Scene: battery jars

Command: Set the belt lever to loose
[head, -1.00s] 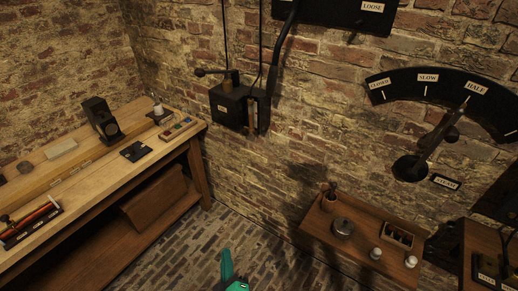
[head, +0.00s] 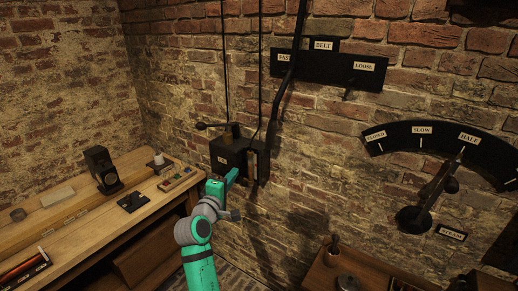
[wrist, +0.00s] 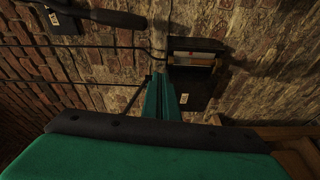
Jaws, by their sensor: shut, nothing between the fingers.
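The belt lever (head: 287,85) is a long dark bar on the brick wall in the head view, slanting down from the top edge toward a black box. It crosses the black belt plate (head: 328,72) near the FAST label (head: 285,57), left of the LOOSE label (head: 364,66). My green gripper (head: 231,176) is shut and empty, in front of the box and left of the lever's lower part, apparently apart from it. Its fingers (wrist: 162,97) point toward the wall in the wrist view, close to a black box (wrist: 192,85). I cannot tell the exact depth gap.
The black box (head: 232,156) on the wall carries a small side handle (head: 208,126). A steam dial plate (head: 440,134) with its own lever (head: 433,192) is at right. A wooden bench (head: 90,228) stands at left and a low shelf (head: 318,275) at bottom right.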

